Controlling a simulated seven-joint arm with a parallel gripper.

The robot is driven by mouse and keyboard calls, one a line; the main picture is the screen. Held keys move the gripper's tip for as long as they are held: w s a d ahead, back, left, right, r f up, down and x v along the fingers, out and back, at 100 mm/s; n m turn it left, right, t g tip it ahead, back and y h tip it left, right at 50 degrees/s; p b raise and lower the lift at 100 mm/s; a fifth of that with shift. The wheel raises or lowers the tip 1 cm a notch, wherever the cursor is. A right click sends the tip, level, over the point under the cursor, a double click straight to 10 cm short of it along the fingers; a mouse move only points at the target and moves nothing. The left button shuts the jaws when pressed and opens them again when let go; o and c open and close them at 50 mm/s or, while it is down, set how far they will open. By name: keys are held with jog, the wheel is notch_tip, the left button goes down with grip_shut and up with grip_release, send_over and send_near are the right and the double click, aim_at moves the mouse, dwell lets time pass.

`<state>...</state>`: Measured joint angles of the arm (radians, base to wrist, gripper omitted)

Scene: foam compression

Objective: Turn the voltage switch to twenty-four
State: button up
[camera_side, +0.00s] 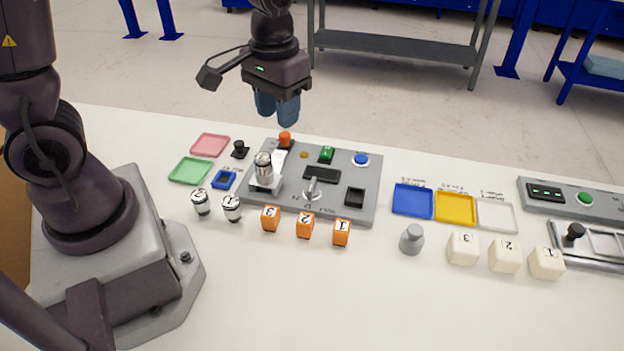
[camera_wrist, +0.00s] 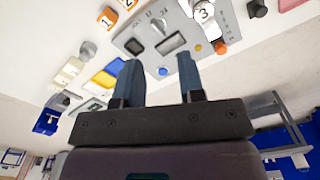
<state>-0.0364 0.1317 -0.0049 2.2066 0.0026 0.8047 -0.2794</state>
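The voltage switch (camera_side: 312,188) is a metal lever knob near the front middle of the grey control panel (camera_side: 343,158). Small markings surround it, too small to read surely. In the wrist view the switch (camera_wrist: 157,22) shows near the top, beyond the fingertips. Which marking it points to I cannot tell. My gripper (camera_side: 277,120) hangs above and behind the panel's back left edge, well apart from the switch. In the wrist view my gripper (camera_wrist: 160,62) has its two blue fingers spread with nothing between them.
A silver cylinder (camera_side: 263,170) stands on the panel's left part, near an orange knob (camera_side: 285,139). A green button (camera_side: 326,154) and a blue button (camera_side: 361,159) sit at the back. Orange numbered cubes (camera_side: 305,225) line the front. Coloured trays (camera_side: 413,199) lie right.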

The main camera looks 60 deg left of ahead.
aim_at(312, 184)
jog(key=w+f+n, duration=0.5)
jog(key=w+f, duration=0.1)
jog(key=w, duration=0.1)
jog(key=f, duration=1.3)
jog(key=shift+s+a, duration=0.2)
jog(key=shift+s, duration=0.1)
jog(key=shift+c, duration=0.4)
grip_shut()
